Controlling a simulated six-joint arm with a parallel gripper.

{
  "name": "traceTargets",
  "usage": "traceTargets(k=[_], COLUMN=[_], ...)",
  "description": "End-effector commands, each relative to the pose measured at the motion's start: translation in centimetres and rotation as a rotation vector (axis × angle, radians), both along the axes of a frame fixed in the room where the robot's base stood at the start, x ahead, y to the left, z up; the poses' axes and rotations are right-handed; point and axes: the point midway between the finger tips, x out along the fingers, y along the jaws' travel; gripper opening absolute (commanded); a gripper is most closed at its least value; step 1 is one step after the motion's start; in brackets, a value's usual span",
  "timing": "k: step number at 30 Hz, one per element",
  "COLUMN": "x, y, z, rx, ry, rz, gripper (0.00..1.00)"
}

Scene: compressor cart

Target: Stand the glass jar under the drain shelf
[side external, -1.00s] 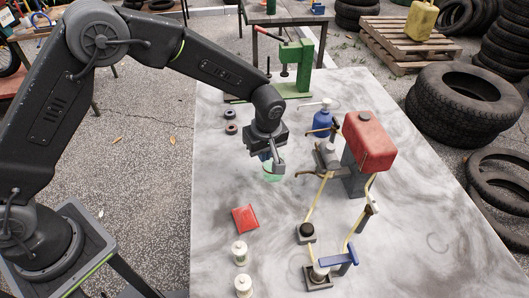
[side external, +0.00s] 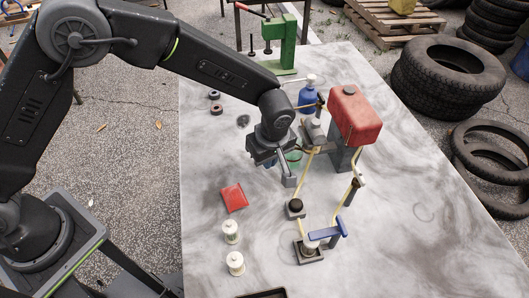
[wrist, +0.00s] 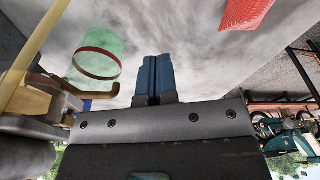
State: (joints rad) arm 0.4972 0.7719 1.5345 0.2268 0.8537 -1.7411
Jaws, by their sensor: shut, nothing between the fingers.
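The glass jar is pale green and clear with a dark red band (wrist: 88,50). It stands upright on the grey table, left of my fingers in the wrist view. In the side view, only part of the jar (side external: 294,156) shows behind my gripper. My gripper (side external: 288,180) is shut and empty, pointing down just in front of the jar; its blue fingers (wrist: 154,76) are together, apart from the jar. A brown bracket (side external: 316,149) beside the red tank may be the drain shelf. Its hooked end (wrist: 105,90) overlaps the jar's edge in the wrist view; I cannot tell if they touch.
The red tank (side external: 355,115) and blue bottle (side external: 308,99) stand behind the bracket.

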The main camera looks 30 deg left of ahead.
Motion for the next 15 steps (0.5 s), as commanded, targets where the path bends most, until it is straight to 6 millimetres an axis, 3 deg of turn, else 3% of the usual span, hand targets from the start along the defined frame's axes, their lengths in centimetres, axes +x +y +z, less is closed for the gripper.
traceTargets(k=[12,15], x=[0.1,-0.4], y=[0.0,-0.8], z=[1.8,1.7], rx=[-0.001,-0.001], ry=[-0.002,-0.001], rz=[0.001,-0.003], gripper=[0.00,0.00])
